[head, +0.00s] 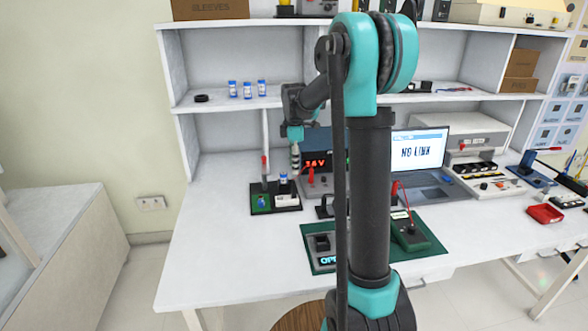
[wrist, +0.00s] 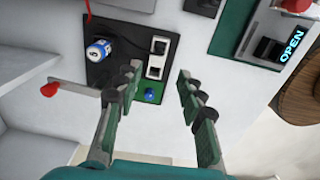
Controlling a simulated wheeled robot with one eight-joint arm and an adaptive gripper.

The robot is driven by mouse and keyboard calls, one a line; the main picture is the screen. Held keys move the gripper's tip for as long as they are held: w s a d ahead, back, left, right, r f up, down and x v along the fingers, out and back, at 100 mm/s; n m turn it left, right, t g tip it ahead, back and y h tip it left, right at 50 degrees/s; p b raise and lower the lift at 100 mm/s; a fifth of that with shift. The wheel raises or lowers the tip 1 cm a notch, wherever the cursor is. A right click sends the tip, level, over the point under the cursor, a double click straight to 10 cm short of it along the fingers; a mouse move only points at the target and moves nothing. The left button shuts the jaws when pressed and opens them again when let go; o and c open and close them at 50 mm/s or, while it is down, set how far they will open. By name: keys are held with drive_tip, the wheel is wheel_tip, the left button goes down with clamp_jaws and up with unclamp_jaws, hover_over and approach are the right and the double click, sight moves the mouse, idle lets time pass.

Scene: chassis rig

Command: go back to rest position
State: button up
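My gripper (wrist: 158,76) is open, with nothing between its fingers in the wrist view. In the head view my gripper (head: 295,158) hangs above the left part of the white workbench, partly blurred against the things behind it. Below it is a black board (head: 256,188) with a green patch, a blue button, a white socket block and a blue-and-white cylinder (head: 283,179). The wrist view shows the cylinder (wrist: 98,50), the blue button (wrist: 150,94) and a lever with a red knob (wrist: 48,90). I see no contact between the fingers and these things.
A red-digit supply (head: 316,164) stands close to my gripper. A green board (head: 431,242) with an OPEN display lies at the front, partly hidden by my arm. A laptop (head: 416,155) reads NO LINK. A shelf (head: 222,102) with several small bottles is behind. The bench's front left is clear.

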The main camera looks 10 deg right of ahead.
drive_tip(key=s+d+f+m+t, duration=0.1)
drive_tip(key=s+f+m, duration=0.2)
drive_tip(key=s+m, duration=0.3)
drive_tip(key=s+d+f+m+t, duration=0.1)
drive_tip(key=s+f+m, duration=0.3)
drive_tip(key=s, duration=1)
drive_tip(key=s+d+f+m+t, duration=0.2)
drive_tip(key=s+f+m, duration=0.2)
drive_tip(key=s+m, duration=0.3)
drive_tip(key=shift+s+m, duration=0.3)
drive_tip(key=shift+s, duration=1.2)
drive_tip(key=shift+s+f, duration=0.1)
drive_tip(key=shift+s, duration=0.15)
drive_tip(key=shift+c, duration=0.6)
